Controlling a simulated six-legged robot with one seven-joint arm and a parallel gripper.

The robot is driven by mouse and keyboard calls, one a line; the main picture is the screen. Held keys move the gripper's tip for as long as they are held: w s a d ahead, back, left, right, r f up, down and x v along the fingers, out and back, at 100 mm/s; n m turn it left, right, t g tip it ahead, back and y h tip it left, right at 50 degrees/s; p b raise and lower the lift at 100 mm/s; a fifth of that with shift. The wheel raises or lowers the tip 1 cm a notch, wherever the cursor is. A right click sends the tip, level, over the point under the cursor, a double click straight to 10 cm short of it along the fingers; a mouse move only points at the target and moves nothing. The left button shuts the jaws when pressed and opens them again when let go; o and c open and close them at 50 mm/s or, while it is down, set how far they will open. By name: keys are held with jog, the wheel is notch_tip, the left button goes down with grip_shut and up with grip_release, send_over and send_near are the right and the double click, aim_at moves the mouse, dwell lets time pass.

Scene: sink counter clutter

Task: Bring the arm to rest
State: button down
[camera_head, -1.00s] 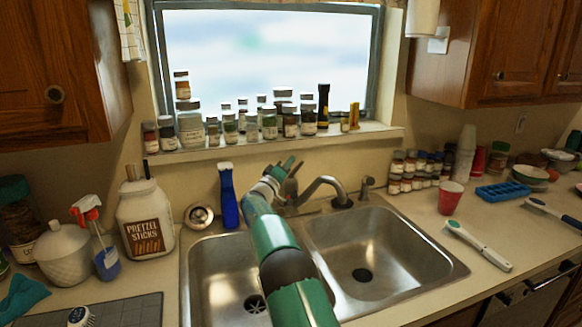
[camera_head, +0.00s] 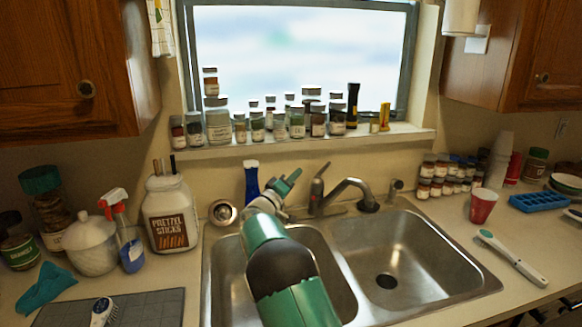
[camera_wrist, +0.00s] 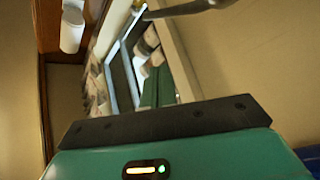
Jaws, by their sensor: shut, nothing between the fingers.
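My gripper (camera_head: 288,184) is at the end of my green and dark arm, which reaches over the left basin of the sink towards the faucet (camera_head: 345,190). The fingers look closed with nothing held, and they stand left of the faucet handle. In the wrist view my green gripper body fills the lower part, with the window and its jars tilted beyond it. A blue bottle (camera_head: 251,178) stands just left of the gripper, partly behind my arm.
The double sink (camera_head: 455,262) lies beneath my arm. Several jars line the window sill (camera_head: 300,145). A pretzel jar (camera_head: 170,215) and spray bottle (camera_head: 130,248) stand at left. A red cup (camera_head: 483,206) and a brush (camera_head: 512,258) are at right. The right basin is clear.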

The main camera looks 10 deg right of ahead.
jog(key=s+d+r+m+g+y, duration=0.3)
jog(key=s+d+g, duration=0.35)
jog(key=s, duration=0.55)
jog(key=s+d+r+g+y, duration=0.1)
jog(key=s+d+g+y, duration=0.15)
jog(key=s, duration=1.05)
jog(key=s+a+f+n+y, duration=0.1)
jog(key=s+a+y, duration=0.3)
jog(key=s, duration=0.5)
jog(key=s+a+f+t+y, duration=0.1)
jog(key=s+a+f+y, duration=0.2)
jog(key=s+a, duration=0.4)
jog(key=s+a+f+n+y, duration=0.1)
jog(key=s+a+y, duration=0.4)
jog(key=s, duration=0.7)
jog(key=shift+s+a+f+n, duration=0.25)
jog(key=shift+f+n, duration=0.05)
jog(key=shift+f, duration=0.55)
